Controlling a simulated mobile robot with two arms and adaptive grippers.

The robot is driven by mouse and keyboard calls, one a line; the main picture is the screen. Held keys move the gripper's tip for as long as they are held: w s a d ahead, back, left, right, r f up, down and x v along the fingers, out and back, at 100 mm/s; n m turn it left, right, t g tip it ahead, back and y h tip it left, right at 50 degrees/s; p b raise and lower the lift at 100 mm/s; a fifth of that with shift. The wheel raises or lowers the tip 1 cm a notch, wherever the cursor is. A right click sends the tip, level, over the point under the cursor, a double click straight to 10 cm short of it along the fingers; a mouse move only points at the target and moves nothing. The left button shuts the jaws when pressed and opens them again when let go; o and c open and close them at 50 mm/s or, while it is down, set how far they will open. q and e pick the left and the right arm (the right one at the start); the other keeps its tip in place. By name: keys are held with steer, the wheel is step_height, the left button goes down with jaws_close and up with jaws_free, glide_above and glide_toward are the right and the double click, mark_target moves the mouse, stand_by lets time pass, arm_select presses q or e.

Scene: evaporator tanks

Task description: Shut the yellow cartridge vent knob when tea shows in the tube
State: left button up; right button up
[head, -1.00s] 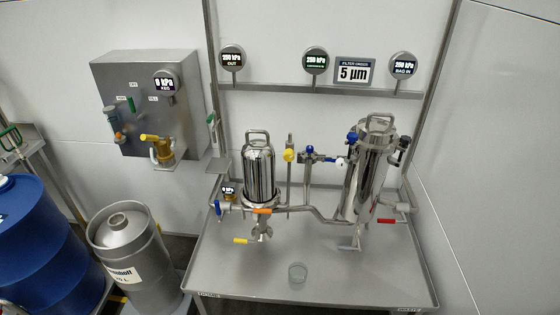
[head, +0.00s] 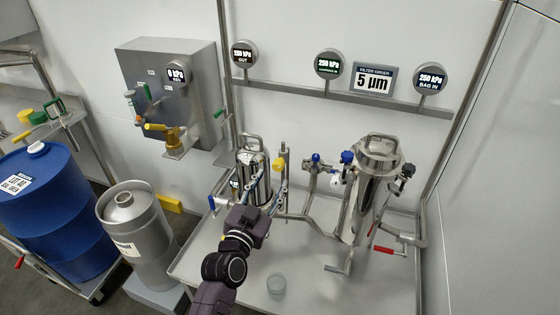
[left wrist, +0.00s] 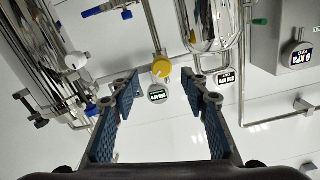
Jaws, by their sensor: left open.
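The yellow vent knob (head: 278,164) sits on a thin upright tube (head: 286,185) beside the steel cartridge housing (head: 252,172). In the left wrist view the yellow knob (left wrist: 161,68) shows beyond the fingertips, between them sideways. My left gripper (head: 262,190) is in front of the housing and tube and hides their lower parts. In the left wrist view its blue fingers (left wrist: 163,88) are spread with nothing between them. I cannot make out tea in the tube. My right gripper is in neither view.
The bag filter vessel (head: 372,190) stands to the right on the steel table. Gauges and a 5 µm sign (head: 373,80) hang above. A keg (head: 138,225) and a blue drum (head: 45,205) stand left.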

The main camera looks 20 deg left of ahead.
mark_target(277, 168)
arm_select(q)
steer(key=shift+w+a+r, duration=0.1)
steer(key=shift+w+r, duration=0.15)
steer(key=shift+r, duration=0.05)
steer(key=w, duration=0.5)
steer(key=shift+w+f+p, duration=0.1)
steer(key=shift+w+p, duration=0.25)
steer(key=shift+w, duration=0.75)
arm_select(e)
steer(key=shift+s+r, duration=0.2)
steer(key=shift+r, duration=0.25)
arm_select(q)
jaws_close()
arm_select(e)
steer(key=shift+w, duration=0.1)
